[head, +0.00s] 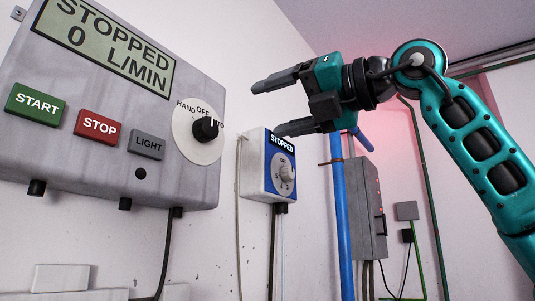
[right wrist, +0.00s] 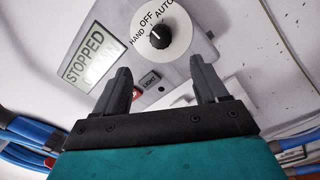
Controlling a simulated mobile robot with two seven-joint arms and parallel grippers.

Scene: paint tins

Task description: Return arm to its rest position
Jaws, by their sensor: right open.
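My right gripper (head: 267,109) is open and empty, in the air in front of the wall. In the head view its lower finger overlaps the top of a small blue and white box (head: 250,172); I cannot tell whether they touch. In the right wrist view the spread fingers (right wrist: 161,66) frame part of a grey control panel (head: 110,182) with nothing between them. My right arm (head: 475,140) comes in from the right, bent at a joint near the top. My left gripper is not in view.
The panel carries a display reading STOPPED, 0 L/MIN (head: 105,40), a START button (head: 35,104), a STOP button (head: 99,127), a LIGHT button (head: 147,145) and a black selector knob (head: 206,129). A blue pipe (head: 342,220) and grey cabinet (head: 367,205) stand behind.

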